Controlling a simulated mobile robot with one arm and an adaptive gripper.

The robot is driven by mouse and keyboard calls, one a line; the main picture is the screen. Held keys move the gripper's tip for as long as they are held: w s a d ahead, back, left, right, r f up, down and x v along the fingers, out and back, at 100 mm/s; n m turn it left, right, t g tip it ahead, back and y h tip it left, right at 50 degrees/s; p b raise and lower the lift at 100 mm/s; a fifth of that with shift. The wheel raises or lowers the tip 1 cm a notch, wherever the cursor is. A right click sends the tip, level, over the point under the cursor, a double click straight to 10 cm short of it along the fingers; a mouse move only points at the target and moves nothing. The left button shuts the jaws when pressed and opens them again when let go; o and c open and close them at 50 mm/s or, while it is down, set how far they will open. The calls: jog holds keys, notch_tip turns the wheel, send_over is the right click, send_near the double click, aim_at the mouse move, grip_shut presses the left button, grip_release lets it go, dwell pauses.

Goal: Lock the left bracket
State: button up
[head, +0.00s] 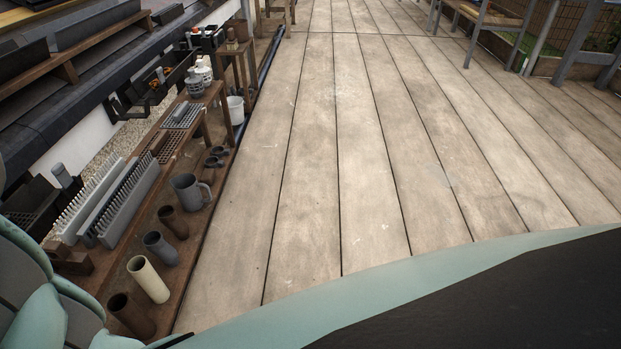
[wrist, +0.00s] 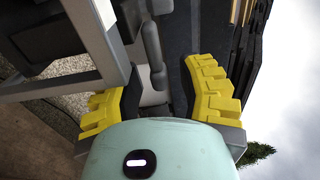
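In the wrist view, my gripper (wrist: 158,92) has two yellow ridged fingers with dark inner pads, standing apart with a clear gap. A dark grey handle-like bar (wrist: 154,55) with a thicker lower end reaches down into the gap, and I cannot tell whether either finger touches it. A light grey metal frame (wrist: 104,42) stands beside it on the left. I cannot tell for sure whether the bar or frame belongs to the left bracket. In the head view my gripper does not show, and I cannot pick out a bracket there.
A low wooden shelf at the left of the head view holds pipes, a grey jug (head: 188,191), grey comb-like strips (head: 122,204) and bottles (head: 199,76). The roof edge (head: 75,105) runs beyond it. The plank floor (head: 340,150) is clear. Trestles (head: 489,28) stand far right.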

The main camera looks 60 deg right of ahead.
jog(key=shift+o, duration=0.2)
jog(key=shift+s+d, duration=0.1)
jog(key=v, duration=1.2)
dwell(0.3)
